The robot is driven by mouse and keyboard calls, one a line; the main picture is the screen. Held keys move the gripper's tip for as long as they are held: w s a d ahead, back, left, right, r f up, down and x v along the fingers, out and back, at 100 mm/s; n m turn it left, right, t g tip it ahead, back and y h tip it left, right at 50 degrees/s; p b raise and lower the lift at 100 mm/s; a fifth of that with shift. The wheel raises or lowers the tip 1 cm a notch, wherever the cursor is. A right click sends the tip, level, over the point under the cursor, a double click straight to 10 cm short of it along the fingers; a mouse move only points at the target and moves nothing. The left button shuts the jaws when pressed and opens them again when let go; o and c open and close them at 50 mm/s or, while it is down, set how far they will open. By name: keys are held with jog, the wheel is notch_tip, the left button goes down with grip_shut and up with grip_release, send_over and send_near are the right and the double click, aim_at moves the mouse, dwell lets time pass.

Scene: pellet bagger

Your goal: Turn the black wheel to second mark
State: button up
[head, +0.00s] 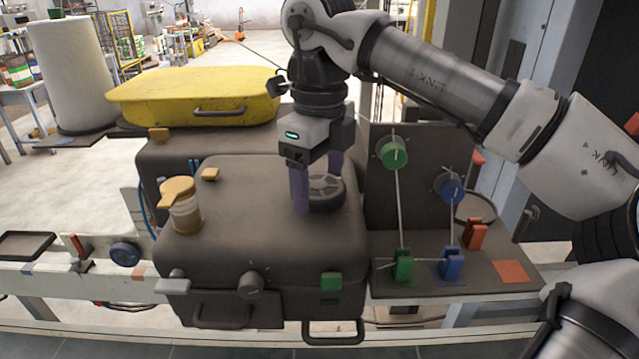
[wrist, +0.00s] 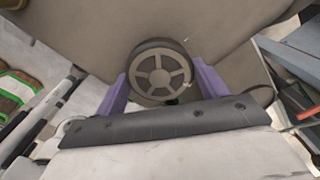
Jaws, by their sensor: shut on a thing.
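The black wheel (head: 327,190) lies on top of the dark grey machine housing (head: 250,215), toward its right side. It is round and spoked. In the wrist view the wheel (wrist: 160,72) sits between the two purple fingers. My gripper (head: 317,195) points down from above and is shut on the wheel, one finger on each side. In the wrist view my gripper (wrist: 160,90) shows its fingers at the wheel's left and right rim. The marks around the wheel are too small to tell apart.
An orange-capped jar (head: 180,205) stands on the housing's left. A yellow lid (head: 195,97) lies behind. A green button (head: 331,281) is in front.

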aim_at(318, 186)
jog(key=m+b, duration=0.1)
jog(key=m, duration=1)
jog(key=shift+m, duration=0.4)
dwell(0.3)
jog(key=o, duration=1)
jog(key=shift+r+p, duration=3.05)
jog(key=shift+r, duration=3.9)
jog(key=shift+f, duration=0.1)
